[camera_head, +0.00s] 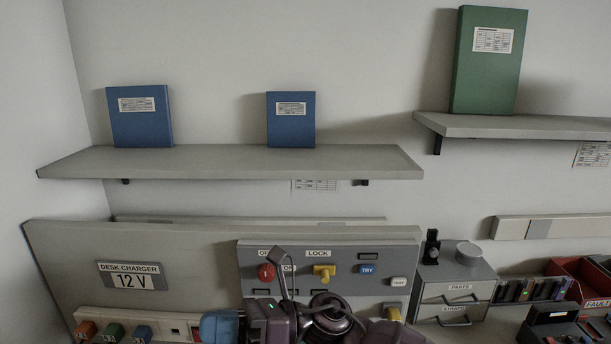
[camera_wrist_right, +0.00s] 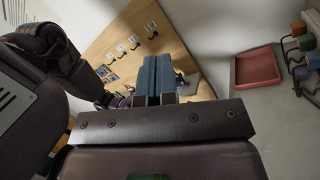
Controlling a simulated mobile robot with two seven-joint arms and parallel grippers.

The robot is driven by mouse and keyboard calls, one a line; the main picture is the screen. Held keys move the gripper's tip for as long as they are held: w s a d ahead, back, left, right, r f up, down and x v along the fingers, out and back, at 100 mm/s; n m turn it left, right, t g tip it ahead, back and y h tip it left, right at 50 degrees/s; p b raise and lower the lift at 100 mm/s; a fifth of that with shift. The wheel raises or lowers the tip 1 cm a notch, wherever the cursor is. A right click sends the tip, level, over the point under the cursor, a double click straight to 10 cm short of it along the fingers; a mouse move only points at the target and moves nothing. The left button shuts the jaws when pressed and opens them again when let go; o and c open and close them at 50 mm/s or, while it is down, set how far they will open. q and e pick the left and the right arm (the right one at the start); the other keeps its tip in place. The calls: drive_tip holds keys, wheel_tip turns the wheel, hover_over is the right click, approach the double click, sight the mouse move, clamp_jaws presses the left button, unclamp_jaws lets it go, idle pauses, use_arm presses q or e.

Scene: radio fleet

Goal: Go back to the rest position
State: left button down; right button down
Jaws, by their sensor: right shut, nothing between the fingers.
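My right gripper (camera_head: 218,327) is at the bottom of the head view, left of centre, with its blue fingers toward the left. It is in front of the lower part of the desk charger board (camera_head: 70,250), and my dark arm links hide part of what lies behind. In the right wrist view the right gripper (camera_wrist_right: 155,65) shows its two blue fingers side by side, shut with nothing between them. My left gripper does not show in either view.
A panel (camera_head: 385,262) with a red knob (camera_head: 266,272) and yellow switch (camera_head: 324,271) stands close behind my arm. A drawer box (camera_head: 457,281) and red bin (camera_head: 578,283) are at right. Shelves (camera_head: 230,160) hold binders above. The wrist view shows a red tray (camera_wrist_right: 257,67).

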drive_tip(key=w+d+f+m+t+h, duration=0.3)
drive_tip(key=d+f+m+t+h, duration=0.3)
drive_tip(key=d+m+t, duration=0.8)
drive_tip(key=w+d+f+m+t+h, duration=0.35)
drive_tip(key=d+f+m+t, duration=0.45)
drive_tip(key=m, duration=1.2)
drive_tip(key=s+d+f+m+g+h+b, duration=0.1)
drive_tip(key=s+d+f+m+g+h, duration=0.4)
drive_tip(key=s+d+f+m+h, duration=0.5)
drive_tip(key=s+d+f+m, duration=0.6)
drive_tip(key=d+f+m, duration=0.1)
drive_tip(key=f, duration=0.3)
drive_tip(key=shift+s+d+f, duration=0.4)
drive_tip(key=shift+d, duration=0.05)
drive_tip(key=shift+h, duration=0.25)
